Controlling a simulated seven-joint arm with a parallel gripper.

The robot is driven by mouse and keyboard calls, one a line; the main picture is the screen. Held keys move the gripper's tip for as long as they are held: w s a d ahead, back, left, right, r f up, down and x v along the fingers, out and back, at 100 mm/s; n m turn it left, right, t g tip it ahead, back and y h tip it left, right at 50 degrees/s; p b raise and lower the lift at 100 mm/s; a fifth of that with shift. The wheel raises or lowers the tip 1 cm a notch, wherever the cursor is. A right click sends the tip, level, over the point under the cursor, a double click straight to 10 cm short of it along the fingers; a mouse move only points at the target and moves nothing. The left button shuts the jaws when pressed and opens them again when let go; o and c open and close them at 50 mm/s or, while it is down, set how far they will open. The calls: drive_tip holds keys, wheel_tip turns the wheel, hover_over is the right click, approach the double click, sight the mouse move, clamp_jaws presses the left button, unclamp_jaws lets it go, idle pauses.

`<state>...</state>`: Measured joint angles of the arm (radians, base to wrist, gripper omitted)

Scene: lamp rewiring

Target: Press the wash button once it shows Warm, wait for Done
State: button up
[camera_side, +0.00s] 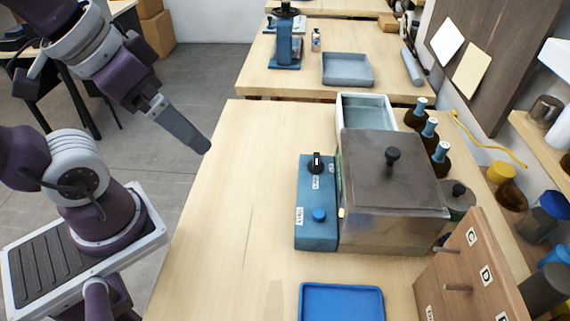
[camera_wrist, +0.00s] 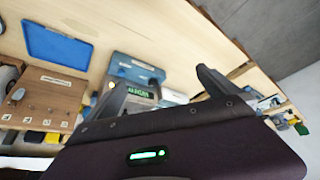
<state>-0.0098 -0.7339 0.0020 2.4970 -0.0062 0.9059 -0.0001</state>
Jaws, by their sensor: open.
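The blue control box (camera_side: 316,237) stands on the bench, joined to the left of the grey metal washer (camera_side: 394,185) with its dark lid on. A round blue button (camera_side: 319,214) is on the box's near end, and a black knob (camera_side: 316,163) on its far end. A small orange light (camera_side: 341,213) glows beside the box. In the wrist view, a green lit display (camera_wrist: 140,93) shows on the machine, its wording too small to read. My gripper (camera_side: 205,147) is open and empty, in the air left of the bench edge, well apart from the button.
A blue tray (camera_side: 341,303) lies at the near edge. Brown bottles (camera_side: 428,132) and a wooden peg board (camera_side: 462,270) stand right of the washer. A pale basin (camera_side: 366,108) is behind it. The bench left of the control box is clear.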

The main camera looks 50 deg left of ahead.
drive_tip(key=shift+r, duration=0.1)
drive_tip(key=shift+c, duration=0.4)
clamp_jaws()
idle(1.3)
